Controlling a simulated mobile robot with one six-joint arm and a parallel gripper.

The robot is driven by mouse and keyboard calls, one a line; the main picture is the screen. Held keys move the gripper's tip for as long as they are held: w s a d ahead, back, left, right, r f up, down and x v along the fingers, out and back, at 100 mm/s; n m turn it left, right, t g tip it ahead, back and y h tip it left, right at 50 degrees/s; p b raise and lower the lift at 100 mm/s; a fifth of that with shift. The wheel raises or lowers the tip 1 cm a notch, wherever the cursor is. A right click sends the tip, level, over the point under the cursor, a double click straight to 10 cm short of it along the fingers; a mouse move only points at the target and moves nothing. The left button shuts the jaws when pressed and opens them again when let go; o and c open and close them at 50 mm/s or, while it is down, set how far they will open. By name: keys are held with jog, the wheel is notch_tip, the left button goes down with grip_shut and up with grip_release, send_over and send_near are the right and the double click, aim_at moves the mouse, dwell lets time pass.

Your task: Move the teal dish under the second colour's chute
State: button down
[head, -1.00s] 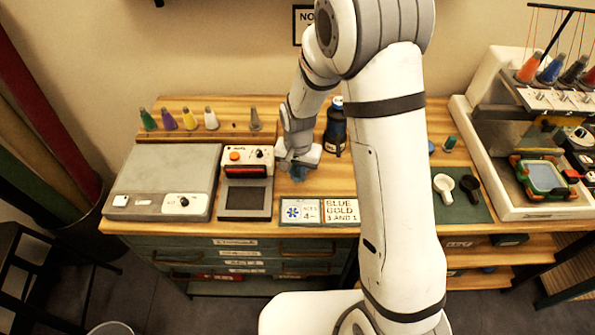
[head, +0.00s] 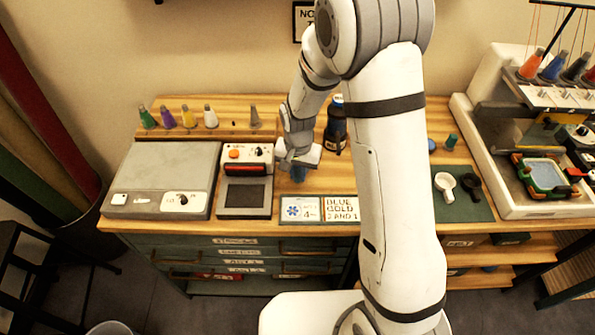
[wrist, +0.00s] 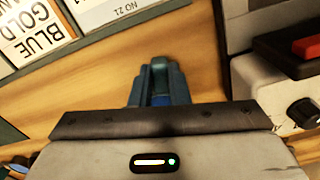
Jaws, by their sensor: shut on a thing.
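My gripper (head: 299,172) is low over the wooden table, right of the box with the orange button and behind the two cards. In the wrist view its teal-blue fingers (wrist: 160,82) are close together. They are shut on a small blue thing (wrist: 160,100), mostly hidden between them; I cannot tell its shape. I cannot make out a teal dish or a colour chute for certain in either view.
The orange-button box (head: 246,153) and a grey case (head: 165,180) stand left. Several coloured cones (head: 189,118) line the back. A dark bottle (head: 336,127) stands behind my gripper.

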jog(key=shift+f, duration=0.15)
jog(key=c, duration=1.3)
grip_release()
jog(key=shift+r+p, duration=1.4)
jog(key=shift+r, duration=0.95)
jog(key=shift+s+a+r+p, duration=0.15)
jog(key=shift+s+r, duration=0.35)
jog(key=shift+s, duration=0.5)
jog(key=shift+s+d+r+p, duration=0.15)
jog(key=shift+s+r, duration=0.3)
jog(key=shift+s, duration=0.55)
jog(key=shift+s+a+r+p, duration=0.1)
jog(key=shift+s+r+p, duration=0.3)
jog(key=shift+s, duration=0.6)
jog(key=shift+r, duration=0.1)
